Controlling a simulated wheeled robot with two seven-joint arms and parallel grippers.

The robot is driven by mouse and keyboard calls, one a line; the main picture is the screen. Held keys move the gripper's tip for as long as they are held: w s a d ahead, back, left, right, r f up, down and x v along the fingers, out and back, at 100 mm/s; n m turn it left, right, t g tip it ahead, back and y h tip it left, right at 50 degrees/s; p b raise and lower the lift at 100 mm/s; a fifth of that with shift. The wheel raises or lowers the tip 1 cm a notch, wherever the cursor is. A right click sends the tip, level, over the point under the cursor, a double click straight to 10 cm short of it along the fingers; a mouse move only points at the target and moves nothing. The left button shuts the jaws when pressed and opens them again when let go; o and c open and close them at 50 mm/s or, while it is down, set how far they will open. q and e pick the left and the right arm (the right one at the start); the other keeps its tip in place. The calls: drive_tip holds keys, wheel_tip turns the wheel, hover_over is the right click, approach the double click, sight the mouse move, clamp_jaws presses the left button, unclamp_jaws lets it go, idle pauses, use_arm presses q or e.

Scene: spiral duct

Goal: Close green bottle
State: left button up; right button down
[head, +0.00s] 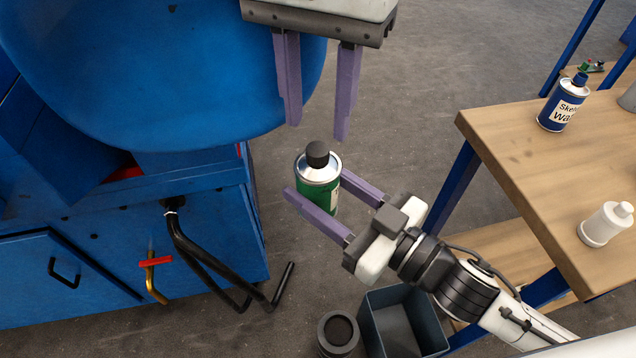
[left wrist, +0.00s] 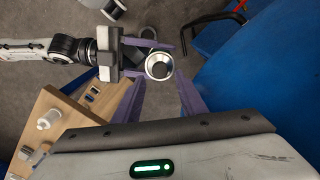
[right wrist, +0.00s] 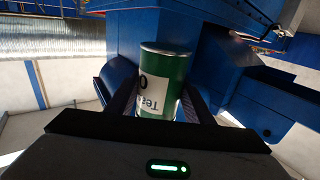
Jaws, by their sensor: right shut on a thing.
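The green bottle (head: 318,192) has a silver shoulder and a black cap (head: 317,154) at its top; I cannot tell how tightly the cap sits. My right gripper (head: 316,181) is shut on the bottle's body from the side and holds it roughly upright in the air. In the right wrist view the bottle (right wrist: 163,80) shows between the fingers, its white label upside down. My left gripper (head: 317,132) is open and empty, pointing down just above the cap. The left wrist view shows the bottle's round top (left wrist: 159,66) between the left fingertips.
A wooden table (head: 540,165) at the right bears a blue can (head: 564,104) and a white bottle (head: 606,224). A blue machine (head: 150,70) stands close at the left, with black pipes (head: 205,262) below. A dark bin (head: 402,325) and a round container (head: 338,334) are on the floor.

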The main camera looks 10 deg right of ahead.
sight(317, 149)
use_arm(q)
wheel_tip(317, 149, up, 3)
drive_tip(key=n, duration=0.3)
drive_tip(key=shift+r, duration=0.2)
drive_tip(key=shift+f, duration=0.1)
drive_tip(key=shift+f, duration=3.9)
clamp_jaws()
drive_tip(key=shift+m, duration=1.6)
drive_tip(key=shift+o, duration=0.3)
unclamp_jaws()
